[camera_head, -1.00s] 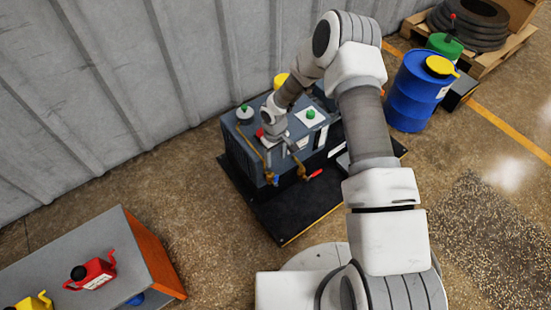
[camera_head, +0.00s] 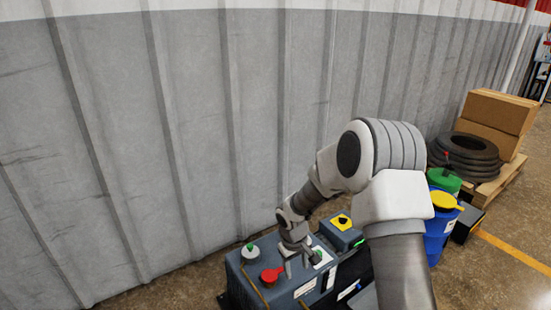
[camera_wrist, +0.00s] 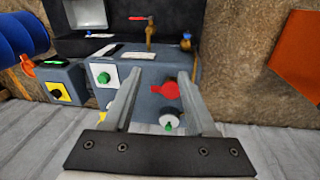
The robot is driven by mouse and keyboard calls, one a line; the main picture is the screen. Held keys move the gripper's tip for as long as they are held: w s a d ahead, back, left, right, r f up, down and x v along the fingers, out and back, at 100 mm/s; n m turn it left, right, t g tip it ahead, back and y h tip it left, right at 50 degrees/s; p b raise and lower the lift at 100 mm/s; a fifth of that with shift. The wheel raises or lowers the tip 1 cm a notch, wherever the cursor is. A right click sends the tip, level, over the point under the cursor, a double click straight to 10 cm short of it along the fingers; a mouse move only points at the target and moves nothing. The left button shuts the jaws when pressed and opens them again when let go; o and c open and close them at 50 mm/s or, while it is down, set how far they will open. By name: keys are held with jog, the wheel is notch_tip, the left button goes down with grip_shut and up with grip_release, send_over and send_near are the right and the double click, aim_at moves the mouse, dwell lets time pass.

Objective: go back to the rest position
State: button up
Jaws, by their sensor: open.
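My gripper (camera_head: 297,268) is over the top of the grey vacuum furnace unit (camera_head: 312,289), close to its red knob (camera_head: 272,275). In the wrist view my gripper (camera_wrist: 156,80) has its two fingers spread apart, with nothing held between them. The red knob (camera_wrist: 168,90) shows near the right finger, and a white knob with a green top (camera_wrist: 169,124) is nearer the wall side. A green button on a white plate (camera_wrist: 104,78) is left of the left finger. I cannot tell whether a finger touches the unit.
A yellow-plated switch (camera_head: 343,220) sits on the unit's rear right box. A blue drum (camera_head: 437,240) with a yellow funnel, a green container (camera_head: 446,181) and stacked tyres (camera_head: 466,155) stand to the right. The grey corrugated wall (camera_head: 190,130) rises close behind the unit.

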jog(key=s+d+r+m+t, duration=0.1)
jog(key=s+d+r, duration=0.15)
jog(key=r, duration=0.55)
jog(key=s+d+r+m, duration=0.1)
jog(key=s+d+r, duration=0.15)
jog(key=r, duration=0.45)
jog(key=s+d+r+m+t, duration=0.15)
jog(key=s+r, duration=0.25)
jog(key=r, duration=0.4)
jog(key=s+d+r+m+t+y, duration=0.1)
jog(key=s+r, duration=0.3)
jog(key=s, duration=0.5)
jog(key=s+d+r+m+t, duration=0.1)
jog(key=s+r, duration=0.4)
jog(key=s, duration=0.4)
notch_tip(320, 180, up, 19)
jog(key=p, duration=1.9)
jog(key=shift+s+a+f, duration=0.2)
jog(key=shift+s+a, duration=0.05)
jog(key=shift+s, duration=0.15)
